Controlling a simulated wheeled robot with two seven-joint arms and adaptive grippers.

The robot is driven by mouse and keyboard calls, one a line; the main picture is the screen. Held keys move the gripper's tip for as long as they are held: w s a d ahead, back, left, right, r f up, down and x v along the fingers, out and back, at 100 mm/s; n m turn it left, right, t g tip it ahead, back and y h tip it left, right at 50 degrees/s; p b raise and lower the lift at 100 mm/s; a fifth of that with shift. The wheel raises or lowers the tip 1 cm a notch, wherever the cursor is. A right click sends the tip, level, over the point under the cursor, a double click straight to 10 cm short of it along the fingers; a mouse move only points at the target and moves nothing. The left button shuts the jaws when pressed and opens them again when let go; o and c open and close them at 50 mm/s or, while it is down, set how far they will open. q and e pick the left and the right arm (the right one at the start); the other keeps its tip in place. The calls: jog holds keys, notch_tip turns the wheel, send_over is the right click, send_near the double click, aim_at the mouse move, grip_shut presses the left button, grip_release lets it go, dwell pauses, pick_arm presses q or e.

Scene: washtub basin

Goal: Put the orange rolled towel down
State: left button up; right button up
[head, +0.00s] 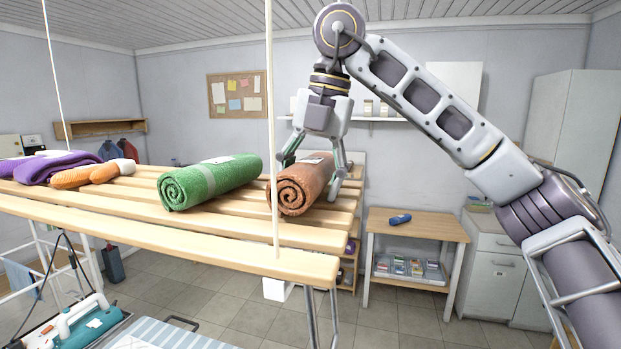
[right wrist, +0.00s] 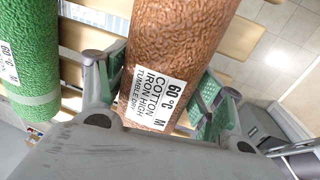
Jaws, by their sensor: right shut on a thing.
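The orange-brown rolled towel (head: 299,190) lies on its side at the right end of the hanging slatted wooden rack (head: 265,262). My right gripper (head: 318,172) comes down from above with one finger on each side of this towel. In the right wrist view the towel (right wrist: 183,45) sits between the green-padded fingers of the right gripper (right wrist: 160,98), with a white care label facing the camera. The towel looks to rest on the slats; the exact contact underneath is hidden. My left gripper is not in view.
A green rolled towel (head: 208,183) lies just left of the orange one, with a narrow gap. Further left are a purple towel (head: 62,165) and an orange item (head: 92,174). A white cord (head: 270,110) hangs in front. A wooden side table (head: 417,226) stands right, below rack height.

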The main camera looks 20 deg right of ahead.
aim_at(325, 163)
jog(key=shift+f, duration=0.2)
dwell(0.3)
jog(key=o, duration=1.1)
jog(key=shift+r, duration=0.3)
jog(key=shift+v, duration=5.8)
